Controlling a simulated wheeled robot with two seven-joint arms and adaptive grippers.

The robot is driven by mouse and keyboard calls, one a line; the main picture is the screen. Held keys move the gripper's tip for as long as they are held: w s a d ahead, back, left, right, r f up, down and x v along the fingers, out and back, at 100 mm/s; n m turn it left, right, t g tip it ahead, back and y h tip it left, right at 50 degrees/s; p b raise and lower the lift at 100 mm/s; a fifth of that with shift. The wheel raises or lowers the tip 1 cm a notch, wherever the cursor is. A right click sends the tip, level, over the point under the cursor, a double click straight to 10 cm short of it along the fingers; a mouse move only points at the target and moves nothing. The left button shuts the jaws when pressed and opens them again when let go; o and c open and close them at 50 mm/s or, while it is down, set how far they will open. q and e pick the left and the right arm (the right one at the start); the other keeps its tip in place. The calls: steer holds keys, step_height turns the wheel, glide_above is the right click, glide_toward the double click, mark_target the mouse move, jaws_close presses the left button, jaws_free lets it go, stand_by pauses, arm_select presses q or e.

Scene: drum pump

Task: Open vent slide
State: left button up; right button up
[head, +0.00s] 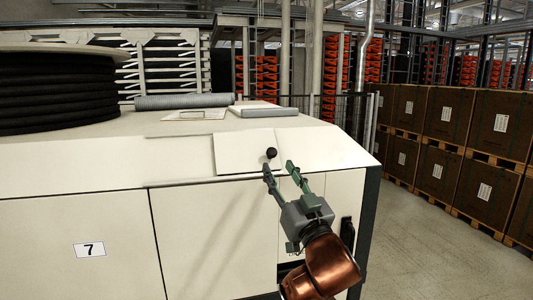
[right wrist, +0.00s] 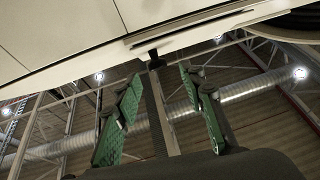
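The vent slide appears as a pale rectangular plate (head: 232,152) on the sloped front edge of the white cabinet. A round black knob (head: 271,153) sits near its right end. The knob also shows as a dark stub in the right wrist view (right wrist: 155,60). My right gripper (head: 279,165) is open, with its green fingers spread just below and around the knob's position. In the right wrist view, the open fingers (right wrist: 158,75) lie on either side of the knob, with gaps to both. Whether the knob is fully between the fingertips I cannot tell. My left gripper is not in view.
The white cabinet (head: 200,225) fills the left and middle, with a label "7" (head: 89,250) on its front. Stacked brown crates (head: 455,120) stand at right beyond open floor.

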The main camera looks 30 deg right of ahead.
mark_target(273, 152)
steer(key=x, duration=0.2)
steer(key=p+x, duration=0.1)
steer(key=x, duration=0.2)
steer(key=shift+s+d+r+p, duration=0.1)
steer(key=shift+d+r+p, duration=0.1)
steer(key=shift+p, duration=0.1)
steer(key=p+x, duration=0.1)
steer(key=x, duration=0.1)
steer(key=shift+d+r, duration=0.1)
steer(key=shift+r, duration=0.15)
steer(key=shift+w, duration=0.4)
steer(key=shift+f, duration=0.1)
steer(key=shift+s, duration=0.1)
steer(key=c, duration=0.4)
steer(key=shift+c, duration=1)
steer(key=c, duration=0.3)
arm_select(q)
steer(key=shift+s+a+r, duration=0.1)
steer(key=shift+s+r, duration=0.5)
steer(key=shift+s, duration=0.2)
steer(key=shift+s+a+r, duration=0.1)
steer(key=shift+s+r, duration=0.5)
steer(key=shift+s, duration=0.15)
arm_select(e)
jaws_close()
